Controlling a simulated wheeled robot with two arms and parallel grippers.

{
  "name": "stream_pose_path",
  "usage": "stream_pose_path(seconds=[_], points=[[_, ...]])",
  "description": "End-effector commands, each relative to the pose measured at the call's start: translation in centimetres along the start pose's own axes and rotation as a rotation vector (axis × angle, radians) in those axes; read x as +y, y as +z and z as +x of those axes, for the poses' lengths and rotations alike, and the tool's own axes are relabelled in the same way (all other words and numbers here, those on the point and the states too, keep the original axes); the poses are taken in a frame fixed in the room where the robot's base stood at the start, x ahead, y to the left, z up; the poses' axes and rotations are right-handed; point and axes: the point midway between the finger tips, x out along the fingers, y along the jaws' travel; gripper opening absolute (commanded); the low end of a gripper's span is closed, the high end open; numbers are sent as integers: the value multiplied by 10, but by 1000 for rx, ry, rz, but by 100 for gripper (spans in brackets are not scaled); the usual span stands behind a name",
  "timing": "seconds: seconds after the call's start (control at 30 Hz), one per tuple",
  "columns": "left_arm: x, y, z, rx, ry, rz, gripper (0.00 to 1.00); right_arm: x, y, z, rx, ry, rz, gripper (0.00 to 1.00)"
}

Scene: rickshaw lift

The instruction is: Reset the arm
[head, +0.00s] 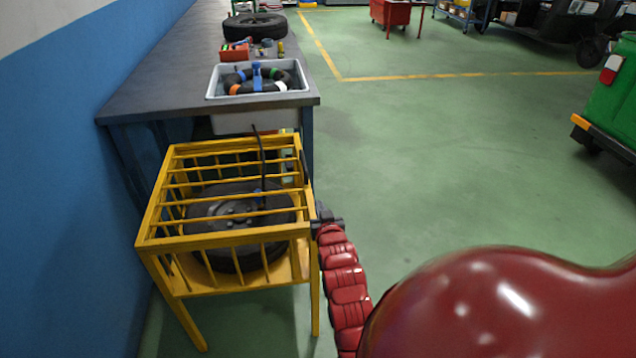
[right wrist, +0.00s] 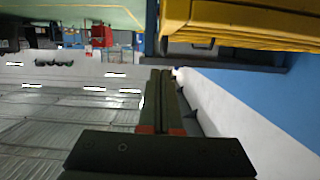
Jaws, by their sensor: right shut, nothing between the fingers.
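My right arm comes in from the lower right of the head view, with red segmented links. My right gripper (head: 325,218) is a small dark shape at the right side of the yellow cage (head: 190,241). Whether it touches the cage frame I cannot tell. In the right wrist view the dark fingers of the right gripper (right wrist: 160,88) are together with nothing between them. The yellow cage (right wrist: 250,22) shows at the top right there. A black tyre on a grey wheel (head: 238,215) is inside the cage. My left gripper is in neither view.
A dark workbench (head: 160,80) runs along the blue wall (head: 60,220). On it are a grey basin (head: 215,92) holding a dark ring, a red box (head: 234,50) and a tyre (head: 255,26). A green vehicle (head: 612,105) stands at right. The green floor between is clear.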

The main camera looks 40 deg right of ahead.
Motion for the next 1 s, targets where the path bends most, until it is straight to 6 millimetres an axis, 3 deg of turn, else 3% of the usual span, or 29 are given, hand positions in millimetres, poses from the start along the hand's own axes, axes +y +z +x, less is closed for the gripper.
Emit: stream_pose_path(seconds=[0.1, 0.3, 0.67, 0.77, 0.87, 1.0], points=[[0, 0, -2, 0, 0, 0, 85, 0, -1, -20, 6, 0, 0, 0], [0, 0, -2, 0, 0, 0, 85, 0, -2, -38, 3, 0, 0, 0], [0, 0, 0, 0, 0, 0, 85, -4, -6, -40, 22, -8, -2, 0], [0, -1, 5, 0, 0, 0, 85, -21, -19, -41, 93, -42, -10, 0], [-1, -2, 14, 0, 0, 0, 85, -50, -43, -48, 233, -104, -19, 0], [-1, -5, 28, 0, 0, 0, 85, -101, -79, -79, 490, -215, -17, 0]])
